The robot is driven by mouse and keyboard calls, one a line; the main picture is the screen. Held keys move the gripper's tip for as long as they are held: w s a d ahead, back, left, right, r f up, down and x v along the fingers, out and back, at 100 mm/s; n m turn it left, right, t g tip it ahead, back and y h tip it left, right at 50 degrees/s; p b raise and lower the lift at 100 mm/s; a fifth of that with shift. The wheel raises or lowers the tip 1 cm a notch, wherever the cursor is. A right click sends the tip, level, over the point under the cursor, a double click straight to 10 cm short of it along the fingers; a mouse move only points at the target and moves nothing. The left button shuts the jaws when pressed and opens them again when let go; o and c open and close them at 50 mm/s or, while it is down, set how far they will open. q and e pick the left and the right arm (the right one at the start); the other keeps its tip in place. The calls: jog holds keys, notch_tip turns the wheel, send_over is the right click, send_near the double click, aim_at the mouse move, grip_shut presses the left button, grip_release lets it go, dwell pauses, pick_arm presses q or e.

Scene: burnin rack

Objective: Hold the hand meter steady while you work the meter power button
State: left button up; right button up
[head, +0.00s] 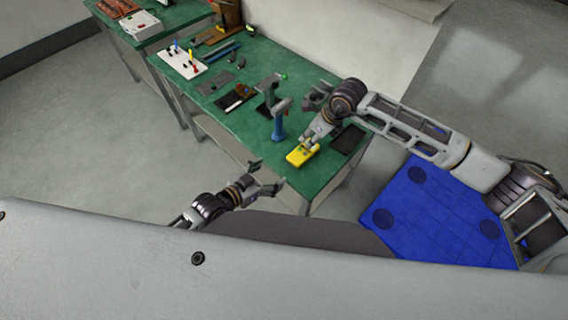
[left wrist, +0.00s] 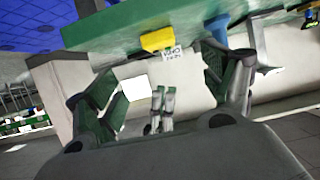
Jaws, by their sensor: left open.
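The yellow hand meter (head: 299,157) lies on the green bench top near its front edge. It also shows in the left wrist view (left wrist: 158,40), at the bench edge beyond my fingers. My right gripper (head: 312,142) is down at the meter's far end; its fingertips are too small to tell whether they grip or only touch it. My left gripper (head: 268,178) is open and empty, off the front of the bench and apart from the meter. Its spread fingers also show in the left wrist view (left wrist: 165,78). The power button cannot be made out.
A blue-handled tool (head: 279,128) stands just left of the meter. A dark flat pad (head: 348,139) lies to its right. A white board with coloured parts (head: 176,62) and several tools lie further left on the bench. A blue mat (head: 430,215) covers floor at the right.

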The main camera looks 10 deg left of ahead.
aim_at(293, 160)
pick_arm(q)
jog(key=shift+x, duration=6.75)
jog(key=shift+c, duration=0.2)
jog(key=c, duration=1.2)
jog(key=shift+a+f, duration=0.1)
jog(key=shift+s, duration=0.1)
pick_arm(e)
grip_shut()
pick_arm(q)
jog(key=shift+f, duration=0.1)
